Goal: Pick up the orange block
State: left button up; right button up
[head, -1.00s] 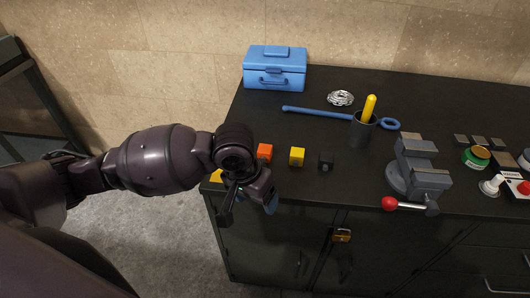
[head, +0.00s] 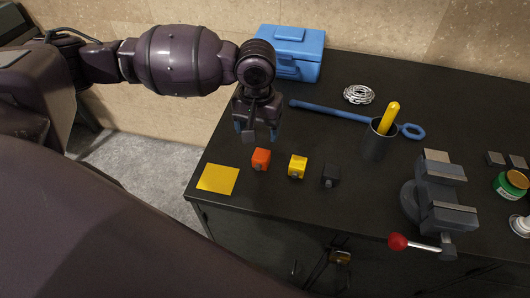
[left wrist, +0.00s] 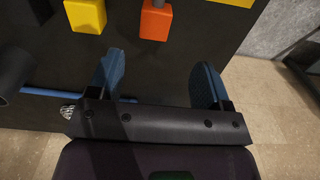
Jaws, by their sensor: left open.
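The orange block (head: 261,160) sits on the black table near its front left, between a flat yellow square (head: 217,179) and a yellow block (head: 298,166). My left gripper (head: 257,134) is open and empty, with its blue fingers just behind the orange block and above the table. In the left wrist view the orange block (left wrist: 156,22) is at the top, beyond the gap between the open fingers (left wrist: 160,75). The yellow block (left wrist: 86,14) is to its left there. My right gripper is not in view.
A black block (head: 330,176) stands right of the yellow one. A vise (head: 440,192) stands at the right. The table's left edge is close.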

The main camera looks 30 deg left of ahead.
aim_at(261, 154)
pick_arm(q)
notch_tip(261, 154, down, 4)
jog(key=shift+s+r, duration=0.1)
jog(key=shift+s, duration=0.05)
jog(key=shift+d+f+b, duration=0.1)
jog(key=shift+f+b, duration=0.2)
jog(key=shift+f, duration=0.45)
jog(key=f, duration=0.4)
jog(key=shift+w+d+f+b, duration=0.2)
jog(key=shift+w+f+b, duration=0.05)
jog(key=shift+b, duration=0.05)
jog(key=c, duration=1.1)
jog(key=shift+o, duration=0.2)
jog(key=shift+r, duration=0.1)
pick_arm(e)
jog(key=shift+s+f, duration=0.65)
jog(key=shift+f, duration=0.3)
pick_arm(q)
jog(key=shift+r, duration=0.1)
